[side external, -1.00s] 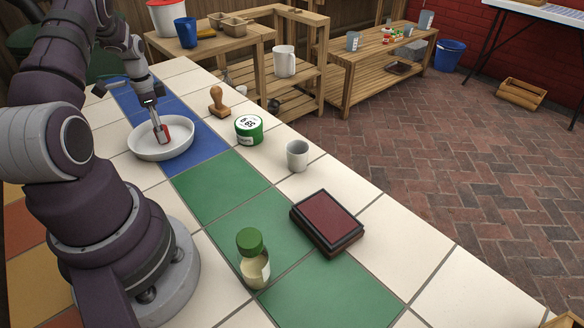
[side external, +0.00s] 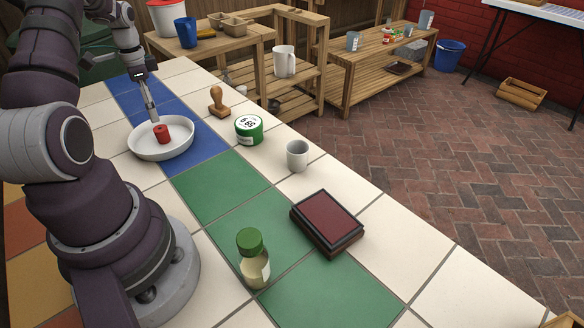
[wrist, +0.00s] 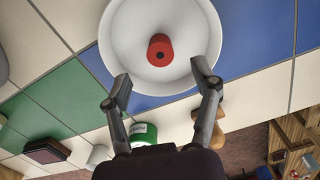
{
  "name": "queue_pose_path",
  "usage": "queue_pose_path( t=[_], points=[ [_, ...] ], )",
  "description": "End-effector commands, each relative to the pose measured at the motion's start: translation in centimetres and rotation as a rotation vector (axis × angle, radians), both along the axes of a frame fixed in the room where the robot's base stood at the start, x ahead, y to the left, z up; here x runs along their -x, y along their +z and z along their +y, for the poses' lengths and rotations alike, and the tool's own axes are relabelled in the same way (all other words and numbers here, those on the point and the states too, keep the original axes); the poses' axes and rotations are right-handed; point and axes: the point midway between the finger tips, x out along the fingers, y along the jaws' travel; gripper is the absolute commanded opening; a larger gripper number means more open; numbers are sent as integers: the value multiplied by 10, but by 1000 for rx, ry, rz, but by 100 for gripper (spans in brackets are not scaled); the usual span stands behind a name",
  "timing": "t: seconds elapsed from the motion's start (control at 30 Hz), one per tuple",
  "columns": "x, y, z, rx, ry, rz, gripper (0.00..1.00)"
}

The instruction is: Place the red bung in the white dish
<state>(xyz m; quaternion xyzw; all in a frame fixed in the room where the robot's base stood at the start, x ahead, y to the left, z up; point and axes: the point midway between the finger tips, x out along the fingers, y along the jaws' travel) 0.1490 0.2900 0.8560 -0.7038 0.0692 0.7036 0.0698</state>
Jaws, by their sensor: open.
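The red bung (side external: 162,133) stands inside the white dish (side external: 178,149), on the dish floor. The wrist view also shows the bung (wrist: 160,50), with a dark hole in its end, inside the round dish (wrist: 118,32). My gripper (side external: 152,116) is just above and behind the bung in the side view. In the wrist view my gripper (wrist: 162,88) has its two fingers spread wide, with nothing between them, and the bung lies beyond the fingertips.
A dark red ink pad (side external: 327,220) and a green-capped bottle (side external: 253,262) are nearer. Green tiles between them are clear.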

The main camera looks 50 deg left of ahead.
Motion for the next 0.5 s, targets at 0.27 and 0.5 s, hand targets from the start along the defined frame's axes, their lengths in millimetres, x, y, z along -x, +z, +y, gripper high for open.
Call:
queue_pose_path(
  t=[0.27,0.5],
  points=[
    [0,14,0,1,0,0,62],
    [-31,45,-27,-29,26,-59,62]
  ],
)
